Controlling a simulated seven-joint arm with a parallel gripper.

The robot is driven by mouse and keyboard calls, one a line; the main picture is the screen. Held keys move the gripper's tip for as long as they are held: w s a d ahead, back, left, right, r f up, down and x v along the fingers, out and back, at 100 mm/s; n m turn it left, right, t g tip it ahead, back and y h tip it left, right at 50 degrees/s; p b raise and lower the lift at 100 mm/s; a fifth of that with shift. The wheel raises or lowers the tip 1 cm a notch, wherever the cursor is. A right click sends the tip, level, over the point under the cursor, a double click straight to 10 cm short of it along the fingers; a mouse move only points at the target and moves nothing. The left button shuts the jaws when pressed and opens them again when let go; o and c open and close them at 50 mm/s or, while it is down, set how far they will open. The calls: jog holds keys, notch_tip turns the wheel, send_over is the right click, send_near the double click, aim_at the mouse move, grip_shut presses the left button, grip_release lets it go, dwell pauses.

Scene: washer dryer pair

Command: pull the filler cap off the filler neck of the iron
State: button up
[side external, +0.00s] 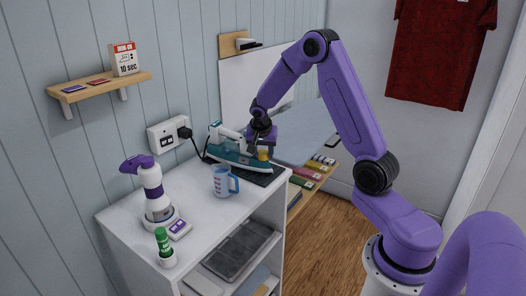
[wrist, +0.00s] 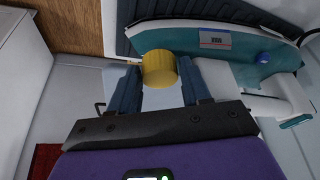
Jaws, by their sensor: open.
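The iron (side external: 226,151) is teal and white and sits on a dark rest on the white cabinet top; its teal body also fills the upper right of the wrist view (wrist: 270,80). The yellow filler cap (wrist: 159,69) is a short cylinder, seen at the iron's near end in the side view (side external: 263,155). My gripper (wrist: 158,68) is open, its dark fingers on either side of the cap with a small visible gap at each side. In the side view my gripper (side external: 262,144) is just above the cap. The filler neck is hidden by the cap.
A blue-handled measuring cup (side external: 221,181) stands close in front of the iron. A purple-and-white bottle (side external: 153,192) and a green-capped tube (side external: 163,245) stand farther left. A black plug (side external: 184,132) with a cord is at the wall behind. The cabinet top's middle is clear.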

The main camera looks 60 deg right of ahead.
aim_at(263, 152)
jog(key=c, duration=0.8)
jog(key=shift+r, duration=0.1)
jog(key=shift+r, duration=4.25)
